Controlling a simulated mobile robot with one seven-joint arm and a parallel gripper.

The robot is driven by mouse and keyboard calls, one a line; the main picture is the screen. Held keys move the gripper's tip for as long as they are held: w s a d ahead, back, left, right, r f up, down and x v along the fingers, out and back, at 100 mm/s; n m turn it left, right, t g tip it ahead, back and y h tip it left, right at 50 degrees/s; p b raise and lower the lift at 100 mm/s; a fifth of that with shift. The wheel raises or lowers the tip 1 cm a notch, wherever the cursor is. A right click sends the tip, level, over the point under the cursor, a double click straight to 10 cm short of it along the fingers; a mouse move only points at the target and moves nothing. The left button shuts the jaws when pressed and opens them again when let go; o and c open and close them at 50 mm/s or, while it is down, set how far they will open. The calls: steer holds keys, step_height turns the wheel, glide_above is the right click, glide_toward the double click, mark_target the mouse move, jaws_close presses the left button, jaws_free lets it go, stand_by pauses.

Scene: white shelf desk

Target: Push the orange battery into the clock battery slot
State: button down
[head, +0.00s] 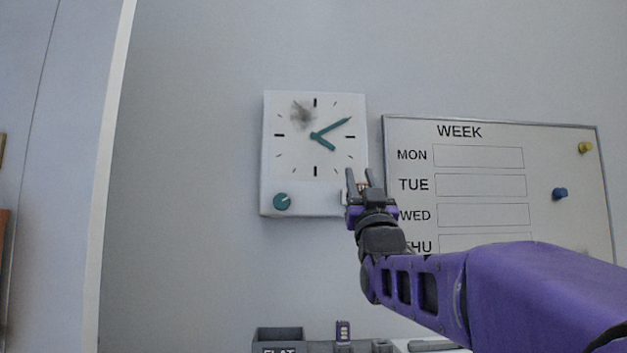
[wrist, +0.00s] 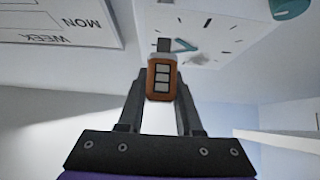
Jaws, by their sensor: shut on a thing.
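The white square clock (head: 300,150) hangs on the wall with teal hands, a dark smudge and a teal knob at its lower left. My gripper (head: 360,174) is at the clock's lower right corner in the head view. In the wrist view my gripper (wrist: 161,88) is shut on the orange battery (wrist: 161,68), which has pale panels and a dark end pointing toward the clock (wrist: 215,28). In the head view only a small orange bit shows between the fingers. The battery slot is not clear in either view, and I cannot tell whether the battery touches the clock.
A whiteboard (head: 470,160) headed WEEK hangs just right of the clock, with yellow (head: 585,147) and blue (head: 560,193) magnets. The wall left of the clock is clear.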

steer(key=shift+w, duration=2.5)
steer(key=shift+f, duration=0.1)
steer(key=shift+w+p, duration=0.55)
steer(key=shift+w, duration=0.75)
steer(key=c, duration=0.5)
jaws_free()
